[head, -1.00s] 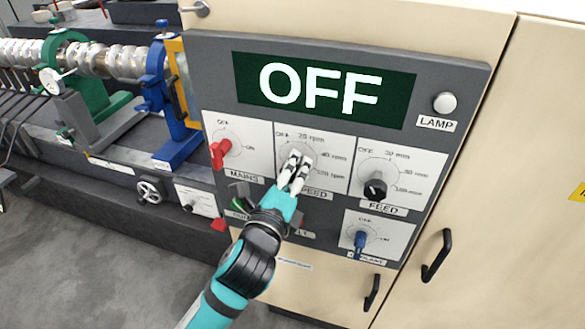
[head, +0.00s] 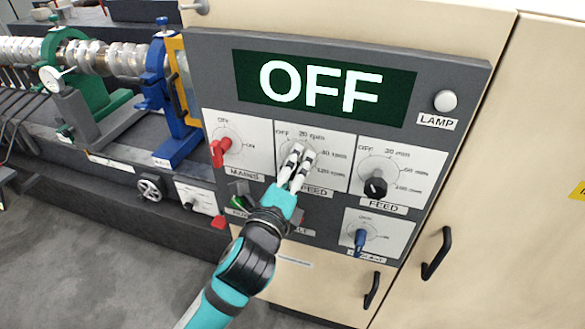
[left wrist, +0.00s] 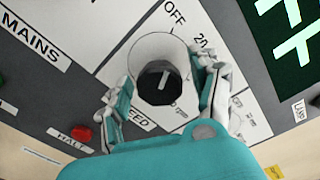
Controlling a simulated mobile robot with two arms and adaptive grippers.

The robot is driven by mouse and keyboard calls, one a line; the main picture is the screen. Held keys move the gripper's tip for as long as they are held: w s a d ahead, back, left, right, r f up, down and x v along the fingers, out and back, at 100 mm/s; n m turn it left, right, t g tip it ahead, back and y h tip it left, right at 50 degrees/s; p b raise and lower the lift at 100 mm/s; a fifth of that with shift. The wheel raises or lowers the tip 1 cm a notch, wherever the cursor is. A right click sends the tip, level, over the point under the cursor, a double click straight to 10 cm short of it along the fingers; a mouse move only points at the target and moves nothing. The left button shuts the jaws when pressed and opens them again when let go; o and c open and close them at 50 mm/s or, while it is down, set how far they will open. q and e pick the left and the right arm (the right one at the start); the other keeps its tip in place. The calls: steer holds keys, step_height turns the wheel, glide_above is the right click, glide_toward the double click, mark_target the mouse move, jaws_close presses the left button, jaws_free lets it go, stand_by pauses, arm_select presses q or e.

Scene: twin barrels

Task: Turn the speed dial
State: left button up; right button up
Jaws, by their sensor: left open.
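The speed dial (left wrist: 158,83) is a black round knob with a white line, on a white plate marked OFF, 20 rpm, 40 rpm and 120 rpm. In the left wrist view it sits between the spread fingers of my left gripper (left wrist: 161,72), one on each side; I cannot tell whether they touch it. In the head view my left gripper (head: 302,153) is over the speed plate (head: 341,176) and hides the knob. The display (head: 323,88) reads OFF. My right gripper is not in view.
The red mains switch (head: 218,151) is left of the speed plate and the black feed knob (head: 375,187) is right of it. A blue switch (head: 360,239) is lower right. A red halt button (left wrist: 82,133) shows in the left wrist view. The lamp (head: 445,101) looks white.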

arm_select(q)
steer(key=v, duration=1.2)
steer(key=w+a+f+n+g+y+b, duration=0.1)
steer(key=w+f+n+g+b, duration=0.1)
steer(key=f, duration=1.1)
steer(key=w+f+n+g+y+b, duration=0.1)
steer(key=w+f+n+g+b, duration=0.15)
steer(key=f, duration=1.05)
steer(key=s+a+f+n+g+y+b, duration=0.1)
steer(key=s+a+f+n+g, duration=0.15)
steer(key=f, duration=0.95)
steer(key=s+a+f+n+g+y+b, duration=0.15)
steer(key=a+f+n, duration=0.25)
steer(key=f, duration=0.8)
steer(key=s+a+f+n+g+b, duration=0.1)
steer(key=s+a+f+n, duration=0.15)
steer(key=f, duration=0.35)
steer(key=s+a+f+n+g+b, duration=0.1)
steer(key=s+a+f, duration=0.1)
steer(key=s+f, duration=0.25)
steer(key=s+a+f+n+g+b, duration=0.1)
steer(key=s+a+f+n, duration=0.3)
steer(key=s+f, duration=0.5)
steer(key=s+a+f+n+g+y+b, duration=0.1)
steer(key=s+a+f+n+g, duration=0.3)
steer(key=s+f, duration=0.6)
steer(key=s+n+b, duration=0.1)
steer(key=s, duration=0.7)
steer(key=shift+s+f+n+g+b, duration=0.3)
steer(key=shift+n+g, duration=0.05)
